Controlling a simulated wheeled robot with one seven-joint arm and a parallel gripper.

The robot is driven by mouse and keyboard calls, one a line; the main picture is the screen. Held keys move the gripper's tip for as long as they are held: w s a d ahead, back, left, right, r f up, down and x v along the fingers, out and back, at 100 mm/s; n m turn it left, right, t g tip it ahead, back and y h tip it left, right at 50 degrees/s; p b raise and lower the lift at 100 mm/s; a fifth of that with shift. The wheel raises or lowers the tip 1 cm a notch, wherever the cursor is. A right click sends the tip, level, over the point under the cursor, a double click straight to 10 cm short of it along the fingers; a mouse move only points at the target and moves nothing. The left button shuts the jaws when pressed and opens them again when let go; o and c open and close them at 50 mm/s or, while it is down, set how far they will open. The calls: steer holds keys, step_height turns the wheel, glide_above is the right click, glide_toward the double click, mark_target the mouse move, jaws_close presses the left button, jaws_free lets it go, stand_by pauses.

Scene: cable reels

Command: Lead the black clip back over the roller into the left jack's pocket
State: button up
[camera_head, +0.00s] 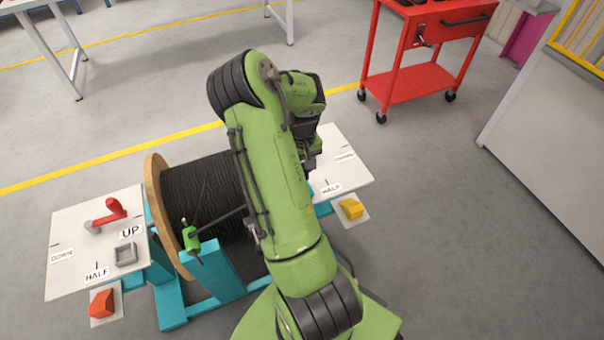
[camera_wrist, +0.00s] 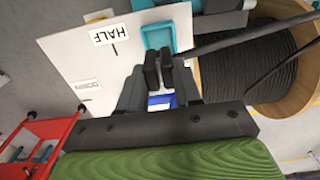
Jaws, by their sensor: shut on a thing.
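My gripper (camera_wrist: 159,66) is shut on the black clip over the board with a HALF label. The dark clip is hard to tell from the dark fingers. A black cable (camera_wrist: 225,38) runs from beside the fingers toward the reel. In the head view my arm mostly hides the gripper (camera_head: 309,160) and clip. A teal square pocket (camera_wrist: 148,37) lies just beyond the fingers. The left jack's board (camera_head: 70,225) carries a grey square pocket (camera_head: 126,254) and a red lever (camera_head: 112,210). A small green part, seemingly the roller (camera_head: 190,238), tops the teal stand; a cable meets it.
The reel (camera_head: 157,190) with wound black cable stands between the boards, partly behind my arm. A red wedge (camera_head: 102,303) and a yellow wedge (camera_head: 351,209) lie on pads in front. A red cart (camera_head: 415,88) stands back right. Open floor lies at right.

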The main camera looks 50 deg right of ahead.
steer(key=shift+r, duration=1.15)
steer(key=shift+r, duration=0.1)
step_height(320, 180, up, 5)
steer(key=p, duration=0.4)
steer(key=shift+f, duration=0.2)
